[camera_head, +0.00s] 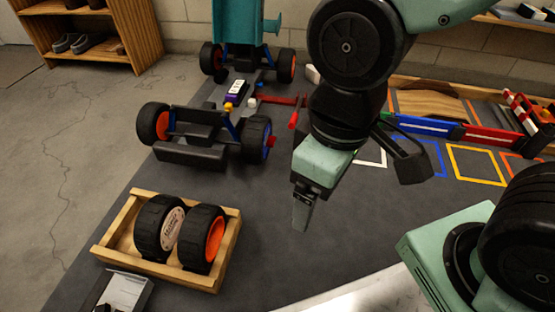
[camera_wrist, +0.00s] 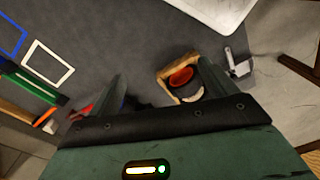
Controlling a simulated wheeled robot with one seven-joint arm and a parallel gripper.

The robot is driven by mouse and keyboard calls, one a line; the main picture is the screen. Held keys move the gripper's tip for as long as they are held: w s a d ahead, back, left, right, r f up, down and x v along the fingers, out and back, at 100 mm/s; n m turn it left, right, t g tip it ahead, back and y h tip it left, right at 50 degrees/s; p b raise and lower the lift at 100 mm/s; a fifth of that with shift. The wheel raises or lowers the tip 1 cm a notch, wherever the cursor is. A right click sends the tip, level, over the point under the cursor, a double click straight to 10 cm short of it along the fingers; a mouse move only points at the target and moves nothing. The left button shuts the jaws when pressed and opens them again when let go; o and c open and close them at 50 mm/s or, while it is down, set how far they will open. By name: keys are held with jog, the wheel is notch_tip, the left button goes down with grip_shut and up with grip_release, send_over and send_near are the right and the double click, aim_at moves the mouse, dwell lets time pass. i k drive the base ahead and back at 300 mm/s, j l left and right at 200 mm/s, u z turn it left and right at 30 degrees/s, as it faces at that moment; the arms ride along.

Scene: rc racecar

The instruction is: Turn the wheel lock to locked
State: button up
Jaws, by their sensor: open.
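The race car (camera_head: 200,135) stands on the dark mat, its front end toward me. Its front right wheel (camera_head: 257,138) has a blue rim and its front left wheel (camera_head: 152,122) an orange one. A small red piece (camera_head: 270,141) shows at the blue-rimmed wheel's hub; I cannot tell whether it is the wheel lock or how it is set. A red bar with a handle (camera_head: 293,118) lies to the right of that wheel. My gripper (camera_head: 301,215) is open and empty above the mat, right of the car, apart from it. In the wrist view its fingers (camera_wrist: 160,85) are spread.
A wooden tray (camera_head: 98,246) with two loose wheels (camera_head: 201,238) stands in front of the car. A grey metal object (camera_head: 124,292) is beside it. Coloured outlines (camera_head: 476,165) and barriers (camera_head: 490,138) are at right. The mat between tray and outlines is clear.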

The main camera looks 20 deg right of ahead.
aim_at(271, 141)
jog(key=i+l+u, duration=0.2)
jog(key=u, duration=0.15)
jog(key=i+l+u, duration=0.2)
jog(key=u, duration=0.2)
